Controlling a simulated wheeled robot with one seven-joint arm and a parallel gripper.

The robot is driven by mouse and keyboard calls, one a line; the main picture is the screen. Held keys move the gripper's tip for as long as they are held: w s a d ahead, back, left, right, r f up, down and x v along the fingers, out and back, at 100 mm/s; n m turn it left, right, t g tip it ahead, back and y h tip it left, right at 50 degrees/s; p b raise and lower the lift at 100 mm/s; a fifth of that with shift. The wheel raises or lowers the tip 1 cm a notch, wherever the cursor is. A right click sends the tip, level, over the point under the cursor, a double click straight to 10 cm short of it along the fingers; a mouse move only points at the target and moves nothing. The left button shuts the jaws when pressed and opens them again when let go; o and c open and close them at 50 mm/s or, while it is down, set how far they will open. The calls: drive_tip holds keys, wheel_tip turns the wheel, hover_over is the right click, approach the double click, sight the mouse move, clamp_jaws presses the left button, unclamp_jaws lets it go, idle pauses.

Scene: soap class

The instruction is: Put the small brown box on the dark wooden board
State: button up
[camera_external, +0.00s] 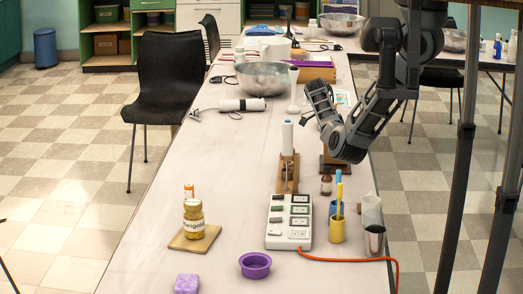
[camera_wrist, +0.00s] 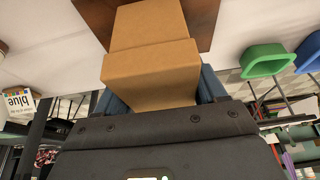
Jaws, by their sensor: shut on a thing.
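The small brown box (camera_wrist: 150,60) is held between the fingers of my gripper (camera_wrist: 157,85) in the wrist view. The dark wooden board (camera_wrist: 205,18) shows behind the far end of the box at the top of that view. I cannot tell whether box and board touch. In the external view my gripper (camera_external: 318,103) is at the right side of the long table. I cannot make out the box there. A dark brown wooden piece (camera_external: 336,166), perhaps the board, is partly hidden below my wrist.
In the wrist view a green dish (camera_wrist: 264,60) lies right of the board. The table's left middle is clear.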

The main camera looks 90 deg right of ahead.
drive_tip(key=shift+f, duration=0.3)
drive_tip(key=shift+f, duration=0.15)
drive_tip(key=o, duration=1.1)
drive_tip(key=shift+r, duration=0.3)
drive_tip(key=v, duration=1.2)
